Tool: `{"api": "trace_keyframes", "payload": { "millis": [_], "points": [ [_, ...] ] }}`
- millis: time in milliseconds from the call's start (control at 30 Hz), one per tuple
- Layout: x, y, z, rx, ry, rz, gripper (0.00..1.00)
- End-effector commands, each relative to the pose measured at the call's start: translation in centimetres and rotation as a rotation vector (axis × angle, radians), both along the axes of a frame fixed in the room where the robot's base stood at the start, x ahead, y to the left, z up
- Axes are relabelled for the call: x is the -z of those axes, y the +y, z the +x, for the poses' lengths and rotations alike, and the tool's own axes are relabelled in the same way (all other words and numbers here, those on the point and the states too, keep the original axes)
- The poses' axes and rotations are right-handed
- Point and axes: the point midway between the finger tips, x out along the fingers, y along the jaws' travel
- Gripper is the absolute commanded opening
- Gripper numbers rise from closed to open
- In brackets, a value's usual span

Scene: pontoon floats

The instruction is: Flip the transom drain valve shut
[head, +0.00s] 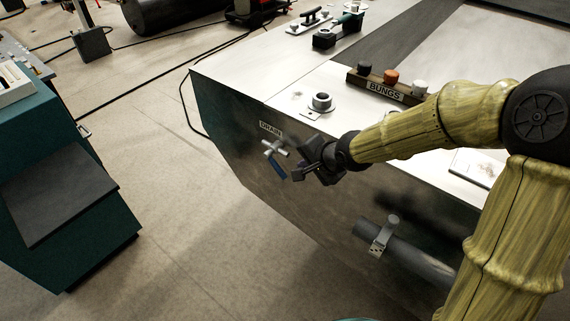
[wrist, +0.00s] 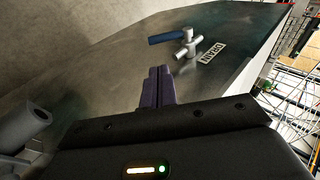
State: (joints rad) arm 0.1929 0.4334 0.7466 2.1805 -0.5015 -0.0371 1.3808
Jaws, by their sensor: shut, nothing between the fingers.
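The drain valve (head: 275,148) is a small pale metal fitting on the dark transom face, just below the DRAIN label (head: 270,129). Its blue lever (head: 276,166) points downward in the head view, at an angle to the valve body. In the wrist view the valve body (wrist: 188,45) is ahead, with the blue lever (wrist: 168,38) reaching left from it. My gripper (head: 301,172) is just right of the lever in the head view. Its fingers (wrist: 158,86) are shut together and empty, with a visible gap to the lever in the wrist view.
A grey pipe (head: 410,250) with a clamp sticks out along the transom, lower right. On the white deck are a round fitting (head: 321,102) and a BUNGS rack (head: 385,88) with plugs. A teal cabinet (head: 70,190) stands left, with open floor (head: 190,210) between.

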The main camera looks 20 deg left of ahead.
Motion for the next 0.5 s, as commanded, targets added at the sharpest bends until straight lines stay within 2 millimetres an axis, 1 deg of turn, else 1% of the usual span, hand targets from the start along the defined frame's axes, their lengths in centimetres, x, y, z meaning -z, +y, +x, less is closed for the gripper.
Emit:
{"api": "trace_keyframes", "payload": {
  "millis": [267, 500],
  "points": [
    [0.5, 0.3, 0.2, -0.001, 0.001, -0.001, 0.0],
    [2.4, 1.5, 1.1, -0.003, 0.0, -0.003, 0.0]
  ]
}}
